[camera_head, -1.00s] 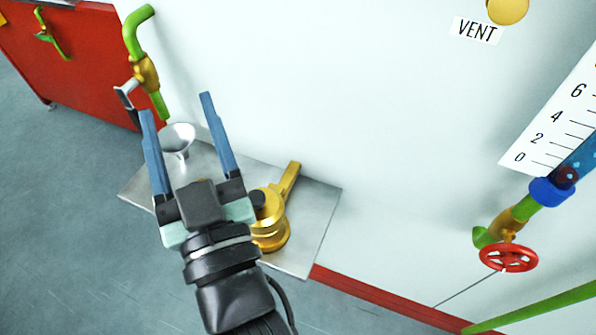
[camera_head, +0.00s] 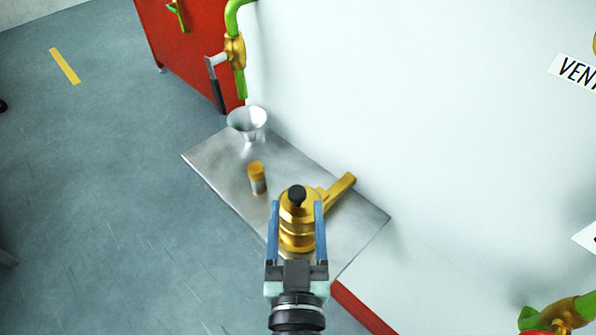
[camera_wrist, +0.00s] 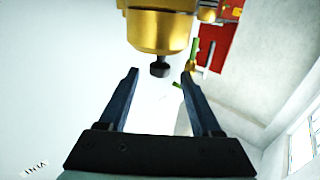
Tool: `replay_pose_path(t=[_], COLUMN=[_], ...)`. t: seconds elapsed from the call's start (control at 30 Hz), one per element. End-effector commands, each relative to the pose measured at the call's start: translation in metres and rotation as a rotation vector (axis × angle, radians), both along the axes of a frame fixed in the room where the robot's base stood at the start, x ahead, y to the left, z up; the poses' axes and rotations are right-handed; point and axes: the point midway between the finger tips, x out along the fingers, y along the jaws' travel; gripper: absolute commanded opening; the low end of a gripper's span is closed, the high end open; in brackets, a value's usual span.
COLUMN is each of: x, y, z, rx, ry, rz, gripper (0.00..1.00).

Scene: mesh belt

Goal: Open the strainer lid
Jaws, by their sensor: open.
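The strainer (camera_head: 299,232) is a brass body with a side arm running up and right to the white wall. Its lid (camera_head: 294,208) carries a black knob (camera_head: 297,195) on top. My gripper (camera_head: 297,204) is open, its two blue fingers showing on either side of the brass body in the head view. In the wrist view the strainer (camera_wrist: 160,32) appears above the fingers, and the black knob (camera_wrist: 160,70) lies near the gap between the fingertips (camera_wrist: 160,72). Nothing is held. Whether the fingers touch the brass cannot be told.
A metal shelf (camera_head: 222,180) bears a funnel (camera_head: 247,124) and a small brass-capped cylinder (camera_head: 257,178). A green pipe with a brass valve (camera_head: 235,52) and grey handle hangs above the funnel. The white wall (camera_head: 430,130) bounds the right side.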

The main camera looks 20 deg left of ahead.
Motion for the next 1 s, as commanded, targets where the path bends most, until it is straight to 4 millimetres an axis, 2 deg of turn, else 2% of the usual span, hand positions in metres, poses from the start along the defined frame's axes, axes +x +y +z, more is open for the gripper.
replay_pose_path(t=[0.2,0.4,0.6,0.87,0.9,1.0], x=[0.034,0.057,0.067,0.068,0.068,0.068], y=[0.015,0.026,0.031,0.032,0.032,0.032], z=[0.003,0.002,0.0,0.0,0.0,0.0], rx=[0.001,0.0,-0.001,-0.001,-0.001,-0.001], ry=[-0.002,-0.001,0.0,0.0,0.0,0.0], rz=[-0.001,0.0,0.0,0.0,0.0,0.0], gripper=[0.66,0.66,0.66,0.66,0.64,0.46])
